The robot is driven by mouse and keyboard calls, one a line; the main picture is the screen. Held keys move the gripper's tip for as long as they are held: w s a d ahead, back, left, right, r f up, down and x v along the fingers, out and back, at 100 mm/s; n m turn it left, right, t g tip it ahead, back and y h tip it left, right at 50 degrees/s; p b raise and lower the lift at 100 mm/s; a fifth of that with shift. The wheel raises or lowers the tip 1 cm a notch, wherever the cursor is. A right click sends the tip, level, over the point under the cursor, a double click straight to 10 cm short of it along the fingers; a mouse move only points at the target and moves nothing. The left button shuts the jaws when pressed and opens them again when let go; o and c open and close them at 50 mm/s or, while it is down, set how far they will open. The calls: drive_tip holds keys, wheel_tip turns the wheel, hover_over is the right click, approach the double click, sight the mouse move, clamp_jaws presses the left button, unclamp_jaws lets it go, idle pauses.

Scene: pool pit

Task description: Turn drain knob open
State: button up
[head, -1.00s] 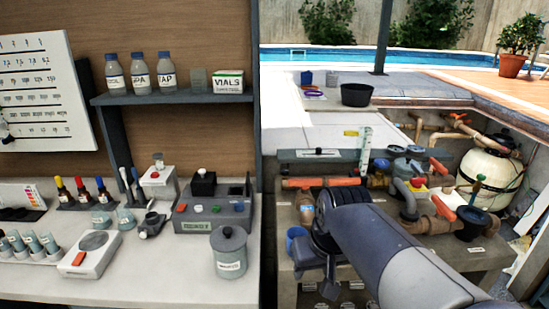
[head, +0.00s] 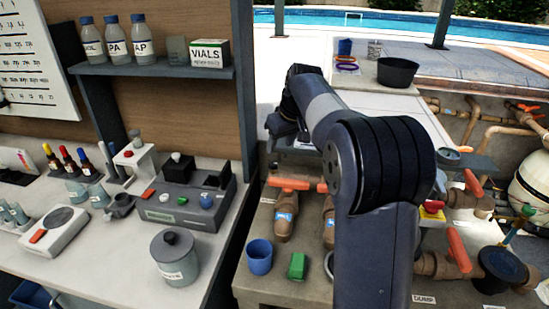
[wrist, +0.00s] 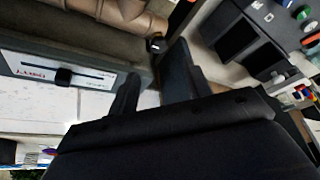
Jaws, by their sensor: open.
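I cannot tell for certain which part is the drain knob. In the wrist view a small dark knob-like piece (wrist: 156,45) with a pale face sits at the end of a brown pipe (wrist: 125,12), just beyond my fingertips. A grey panel (wrist: 70,45) with a white label, a dark slot and a black knob (wrist: 63,77) lies to the left. My gripper (wrist: 155,64) is open, with nothing visible between its fingers. In the head view my gripper (head: 285,126) is over the back of the pipe bench, and my arm hides much of the plumbing.
Orange-handled valves (head: 457,249) stand right of my arm. A blue cup (head: 260,258) and a green block (head: 297,266) are at the bench front. A wooden-backed shelf (head: 150,70) and a counter with test gear (head: 182,200) bound the left. A black bowl (head: 397,74) sits behind.

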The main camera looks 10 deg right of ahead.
sight(273, 163)
drive_tip(key=x, duration=0.8)
drive_tip(key=shift+f, duration=0.25)
drive_tip(key=shift+c, duration=0.6)
drive_tip(key=c, duration=0.8)
drive_tip(key=shift+c, duration=0.2)
